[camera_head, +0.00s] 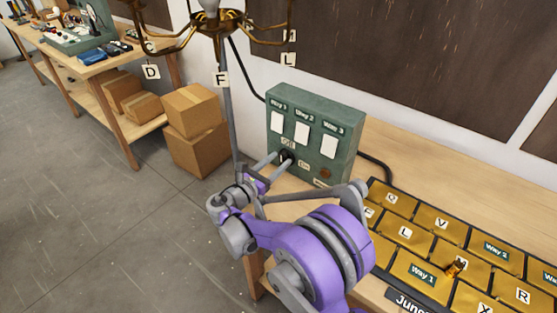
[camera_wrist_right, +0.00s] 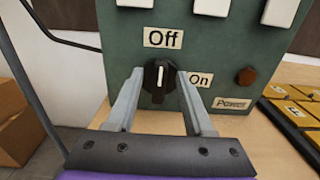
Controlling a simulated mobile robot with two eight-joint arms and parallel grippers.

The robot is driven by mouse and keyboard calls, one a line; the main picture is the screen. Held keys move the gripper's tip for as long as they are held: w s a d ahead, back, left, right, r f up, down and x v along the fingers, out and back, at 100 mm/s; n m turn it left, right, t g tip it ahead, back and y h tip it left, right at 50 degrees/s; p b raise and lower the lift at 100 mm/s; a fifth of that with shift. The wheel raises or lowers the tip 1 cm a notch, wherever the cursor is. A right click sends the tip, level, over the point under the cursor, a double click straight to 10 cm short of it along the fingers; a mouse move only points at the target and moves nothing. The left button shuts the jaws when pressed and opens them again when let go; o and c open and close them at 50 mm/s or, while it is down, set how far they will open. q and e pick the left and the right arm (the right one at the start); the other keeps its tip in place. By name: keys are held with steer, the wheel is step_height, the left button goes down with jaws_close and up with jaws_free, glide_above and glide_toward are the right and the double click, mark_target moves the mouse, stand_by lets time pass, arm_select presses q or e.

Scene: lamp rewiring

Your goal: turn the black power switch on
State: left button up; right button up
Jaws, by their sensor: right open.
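The black power switch (camera_wrist_right: 159,76) is a round knob with a white mark on the front of the green switch box (camera_head: 345,128). In the right wrist view its mark stands upright, toward the "Off" label (camera_wrist_right: 163,38); the "On" label (camera_wrist_right: 200,79) is to its right. My right gripper (camera_wrist_right: 160,85) is open, with one finger on each side of the knob. I cannot tell whether the fingers touch it. In the head view the gripper's fingers (camera_head: 273,161) reach the box front around the knob (camera_head: 287,157). My left gripper is not in view.
The box has three white switches labelled Way 1 to Way 3 and a reddish-brown round light (camera_wrist_right: 246,77) by "Power". A gold-tiled junction board (camera_head: 420,235) lies right on the bench. A brass lamp (camera_head: 215,30) hangs behind; cardboard boxes (camera_head: 195,130) stand left.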

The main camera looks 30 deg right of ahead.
steer(key=shift+w+d, duration=0.15)
steer(key=shift+d, duration=0.2)
jaws_close()
